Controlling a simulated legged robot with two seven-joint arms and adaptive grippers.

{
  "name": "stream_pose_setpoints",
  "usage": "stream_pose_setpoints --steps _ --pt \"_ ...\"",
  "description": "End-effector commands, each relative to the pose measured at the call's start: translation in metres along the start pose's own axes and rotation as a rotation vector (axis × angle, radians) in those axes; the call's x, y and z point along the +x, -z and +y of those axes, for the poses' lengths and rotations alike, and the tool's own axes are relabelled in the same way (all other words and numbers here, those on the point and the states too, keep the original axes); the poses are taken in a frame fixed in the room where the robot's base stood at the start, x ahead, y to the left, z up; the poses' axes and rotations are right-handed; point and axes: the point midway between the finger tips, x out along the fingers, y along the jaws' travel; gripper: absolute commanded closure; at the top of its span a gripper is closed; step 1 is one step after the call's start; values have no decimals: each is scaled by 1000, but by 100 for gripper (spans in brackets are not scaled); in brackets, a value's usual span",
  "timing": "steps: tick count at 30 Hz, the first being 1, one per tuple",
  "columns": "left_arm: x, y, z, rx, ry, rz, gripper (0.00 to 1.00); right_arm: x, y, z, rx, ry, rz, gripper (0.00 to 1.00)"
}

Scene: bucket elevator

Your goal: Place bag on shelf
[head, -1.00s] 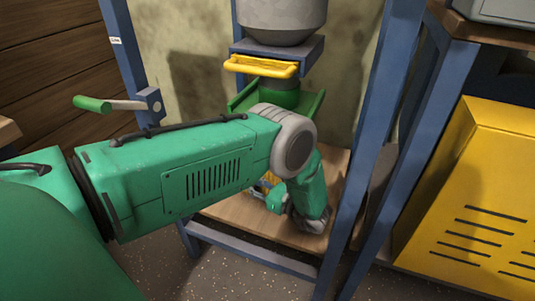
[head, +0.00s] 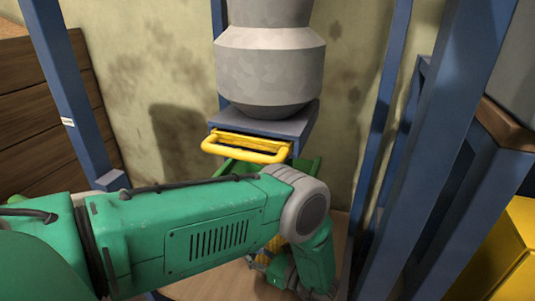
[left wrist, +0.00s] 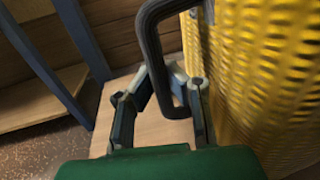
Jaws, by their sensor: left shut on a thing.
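In the left wrist view, my left gripper (left wrist: 165,105) is shut on the dark curved handle (left wrist: 152,45) of a yellow, ribbed bag (left wrist: 262,80). The bag fills the right side of that view and hangs beside the fingers. In the head view, my green left arm crosses from the left and bends down; the gripper end (head: 270,264) is low in the picture, with only a sliver of yellow beside it. A light wooden board (left wrist: 150,132) lies below the gripper; it also shows in the head view (head: 205,288). My right gripper is not in view.
A grey hopper (head: 268,65) with a yellow handle (head: 240,152) stands above my arm. Blue posts (head: 68,90) frame the space, with another post (head: 445,130) at right. A yellow box (head: 505,260) stands at lower right. Another wooden surface (left wrist: 45,98) lies at left in the wrist view.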

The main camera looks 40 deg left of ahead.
Motion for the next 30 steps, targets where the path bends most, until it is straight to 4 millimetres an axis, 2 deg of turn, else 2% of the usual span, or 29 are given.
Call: stream_pose_setpoints --steps 8,15,16,17,26,30 --pt "-4 -1 1 -3 1 -5 100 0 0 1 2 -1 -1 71" --pt "-1 8 0 -3 0 0 100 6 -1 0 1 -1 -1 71" --pt "-1 8 0 -1 0 2 83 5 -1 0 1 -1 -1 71" --pt "-1 8 0 -1 0 1 74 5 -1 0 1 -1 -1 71" --pt "-2 6 0 -1 1 0 74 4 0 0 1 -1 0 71" --pt "-5 -1 0 -1 3 1 74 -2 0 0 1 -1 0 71"
